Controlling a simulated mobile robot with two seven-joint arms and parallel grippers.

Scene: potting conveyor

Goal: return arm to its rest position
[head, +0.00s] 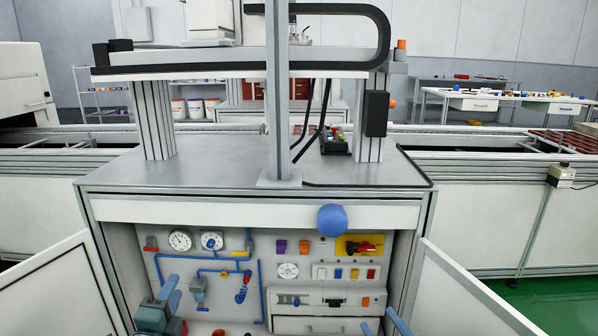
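My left gripper (172,291) is low at the left, in front of the open cabinet. Its two blue-grey fingers point up and stand a little apart, with nothing seen between them. My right gripper (381,321) shows only at the bottom edge, right of centre. Its blue fingertips stand apart and nothing shows between them; the rest of it is cut off by the frame. Neither arm is seen in full.
The cabinet (250,211) stands ahead with its left door (50,290) and right door (465,295) swung open. Inside is a panel with gauges, blue pipes and switches. A blue ball (332,220) is at its top front edge. Conveyors (490,215) run to both sides.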

